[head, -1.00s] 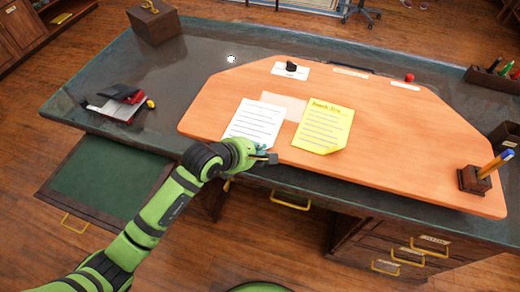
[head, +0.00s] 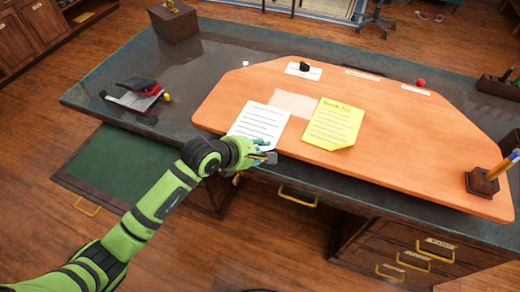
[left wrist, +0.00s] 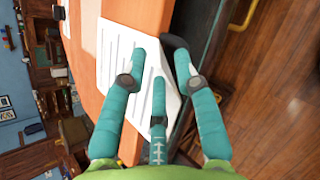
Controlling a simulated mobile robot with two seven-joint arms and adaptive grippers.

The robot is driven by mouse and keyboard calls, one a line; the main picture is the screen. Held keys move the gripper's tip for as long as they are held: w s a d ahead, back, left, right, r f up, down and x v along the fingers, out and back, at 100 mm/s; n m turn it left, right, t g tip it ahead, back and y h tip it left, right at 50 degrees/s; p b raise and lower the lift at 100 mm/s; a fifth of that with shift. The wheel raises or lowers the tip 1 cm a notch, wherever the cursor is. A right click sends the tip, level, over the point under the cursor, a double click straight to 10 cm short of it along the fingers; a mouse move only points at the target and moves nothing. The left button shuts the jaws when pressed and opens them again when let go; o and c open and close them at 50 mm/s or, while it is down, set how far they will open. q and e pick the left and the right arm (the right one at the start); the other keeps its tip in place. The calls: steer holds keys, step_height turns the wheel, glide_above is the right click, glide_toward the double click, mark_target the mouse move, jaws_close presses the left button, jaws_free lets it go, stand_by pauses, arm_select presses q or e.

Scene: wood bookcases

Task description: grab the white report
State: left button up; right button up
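The white report (head: 259,120), a sheet with dark lines, lies near the front left edge of the orange desk pad. My left gripper (head: 266,150) is at its near right corner and hides part of it. In the left wrist view, the white report (left wrist: 120,47) lies under and between the teal fingers of my left gripper (left wrist: 158,62). These fingers are spread apart, with one on the desk-edge side. I cannot tell whether they touch the sheet. My right gripper is not in view.
A yellow sheet (head: 333,123) lies right of the white report on the orange pad (head: 400,150). A pen holder (head: 482,182) stands at the pad's right end. A red and black object (head: 137,96) sits on the dark desk (head: 200,85). Below, a green-lined drawer (head: 115,165) stands open.

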arm_select(q)
steer(key=v, duration=1.2)
steer(key=shift+s, duration=0.1)
steer(key=shift+c, duration=0.3)
